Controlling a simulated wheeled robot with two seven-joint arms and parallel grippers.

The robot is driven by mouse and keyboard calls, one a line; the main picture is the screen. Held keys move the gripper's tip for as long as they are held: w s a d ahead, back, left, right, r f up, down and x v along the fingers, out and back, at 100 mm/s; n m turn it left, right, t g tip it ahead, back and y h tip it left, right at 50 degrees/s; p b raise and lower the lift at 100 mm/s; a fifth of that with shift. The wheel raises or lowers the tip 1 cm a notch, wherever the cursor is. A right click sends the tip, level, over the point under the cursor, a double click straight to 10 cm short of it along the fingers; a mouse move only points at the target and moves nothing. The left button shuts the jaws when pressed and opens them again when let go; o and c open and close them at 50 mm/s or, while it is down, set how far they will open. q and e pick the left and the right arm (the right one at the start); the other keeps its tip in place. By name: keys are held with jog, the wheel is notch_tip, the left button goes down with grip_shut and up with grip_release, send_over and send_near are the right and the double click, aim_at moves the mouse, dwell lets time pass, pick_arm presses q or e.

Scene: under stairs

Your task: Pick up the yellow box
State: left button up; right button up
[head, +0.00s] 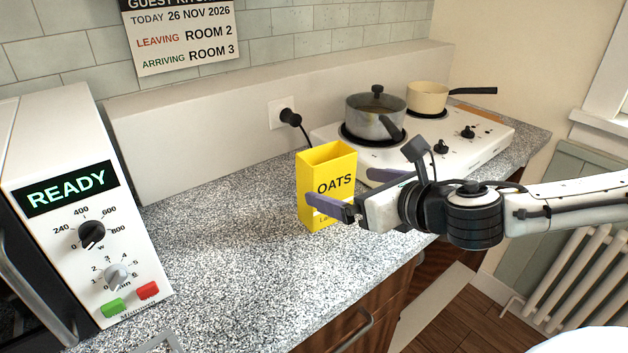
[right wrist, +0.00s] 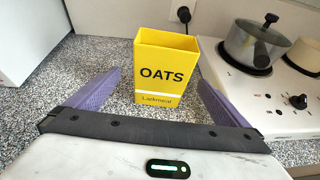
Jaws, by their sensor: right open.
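The yellow box (head: 313,176), labelled OATS, stands upright with its top open on the speckled counter, left of the hob. In the right wrist view the yellow box (right wrist: 165,68) is ahead, between the lines of the two purple fingers. My right gripper (head: 352,190) reaches in from the right at the box's lower front. It is open and empty, and its near finger covers part of the box's lower label. In the right wrist view my right gripper (right wrist: 160,92) has one finger on each side of the box's width. Whether a finger touches the box I cannot tell. My left gripper is out of view.
A white hob (head: 440,150) with a grey lidded pot (head: 375,118) and a cream pan (head: 427,97) stands right of the box. A microwave (head: 75,190) reading READY stands at left. The speckled counter (head: 220,240) between is clear.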

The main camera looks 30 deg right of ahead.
aim_at(333, 184)
jog(key=x, duration=0.3)
jog(key=shift+w+f, duration=0.1)
jog(key=shift+w, duration=0.05)
jog(key=p+x, duration=0.1)
jog(key=x, duration=0.4)
jog(key=shift+w+d, duration=0.1)
jog(key=shift+d, duration=0.1)
jog(key=c, duration=1)
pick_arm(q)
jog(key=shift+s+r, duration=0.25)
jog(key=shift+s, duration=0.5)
pick_arm(e)
jog(key=shift+w, duration=0.1)
jog(key=shift+c, duration=1.1)
jog(key=shift+r, duration=0.2)
jog(key=shift+r+p, duration=1.05)
jog(key=shift+r, duration=2.75)
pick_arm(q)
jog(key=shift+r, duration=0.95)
pick_arm(e)
jog(key=shift+r, duration=1.05)
